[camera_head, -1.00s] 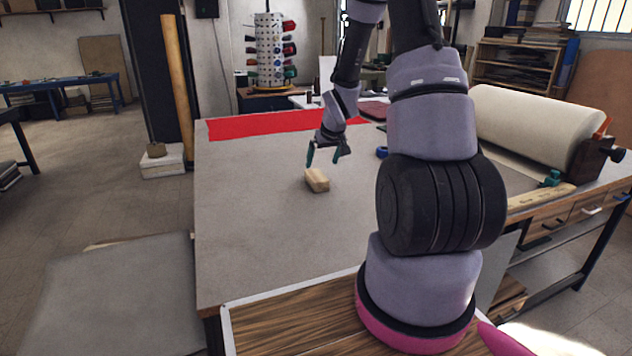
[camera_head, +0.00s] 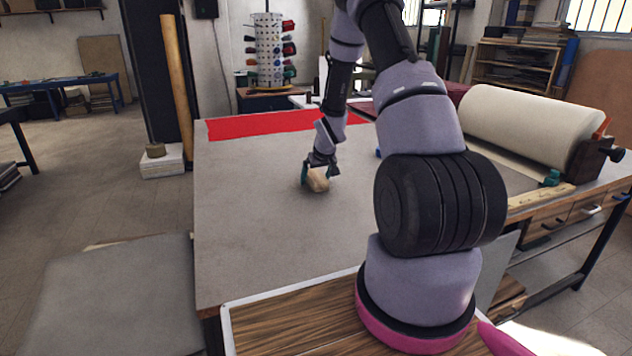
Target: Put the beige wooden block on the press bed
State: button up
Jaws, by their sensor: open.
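The beige wooden block (camera_head: 318,183) lies on the grey top of the large work table (camera_head: 250,230), left of the base of my arm. My gripper (camera_head: 319,174) is down at the block, pointing downward. Its teal fingers are apart, one on the left and one on the right of the block. I cannot tell whether either finger touches it. The block appears to rest on the table. I cannot clearly make out the press bed; my arm covers part of the table's back right.
A red strip (camera_head: 265,124) runs along the table's far edge. A white tool tower (camera_head: 268,55) stands behind. The table's left and front are clear.

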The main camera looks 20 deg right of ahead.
jog(key=shift+f, duration=0.2)
dwell(0.4)
grip_shut()
